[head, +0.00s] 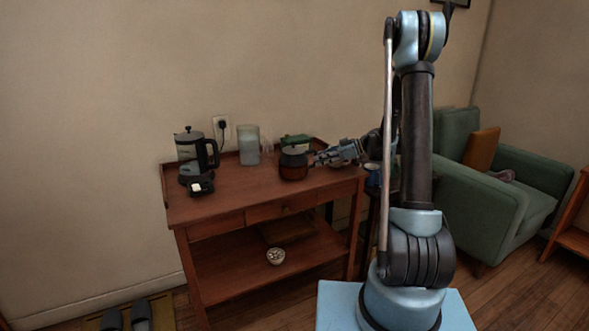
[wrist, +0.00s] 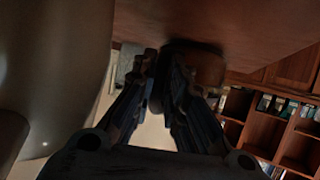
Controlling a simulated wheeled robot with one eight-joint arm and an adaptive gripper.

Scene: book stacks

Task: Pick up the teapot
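The teapot (head: 293,166), brown with a dark lid, stands upright on the wooden side table (head: 230,196), and appears to rest on its top. My gripper (head: 318,158) reaches in from the right and is at the teapot's right side. In the wrist view, my gripper's fingers (wrist: 164,67) come close together around a dark, narrow part, seemingly the handle. The teapot's brown body (wrist: 207,70) shows just beyond the right finger. The exact contact is dark and partly hidden by the fingers.
A French press (head: 195,156) and a small dark item with a white top (head: 202,186) stand at the table's left. A clear pitcher (head: 248,146) and a green box (head: 296,140) are behind the teapot. A bowl (head: 275,256) sits on the lower shelf. The table's front middle is clear.

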